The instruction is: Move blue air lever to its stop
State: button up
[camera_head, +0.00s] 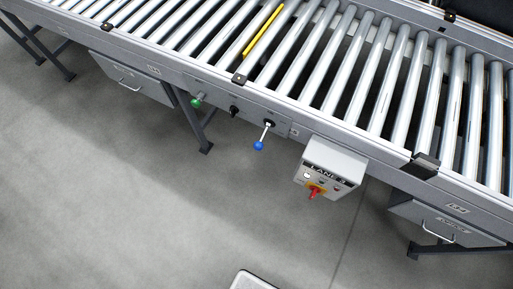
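The blue air lever (259,145) is a thin metal rod with a blue ball at its end. It hangs from a dark pivot on the side rail of the roller conveyor (285,127) and points down and slightly left. Whether it rests against a stop cannot be seen. My gripper is not in view, and nothing touches the lever.
A green knob (197,100) and a black knob (234,111) sit left of the lever. A grey control box (336,162) with a red switch (314,192) juts out to its right. Drawers (130,78) hang below the conveyor. The grey floor (150,200) in front is mostly clear.

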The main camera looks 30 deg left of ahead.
aim_at(258, 145)
jog(key=k+j+u, duration=0.1)
jog(key=u, duration=0.3)
jog(key=j+u, duration=0.35)
jog(key=k+j+u, duration=0.1)
jog(key=u, duration=0.3)
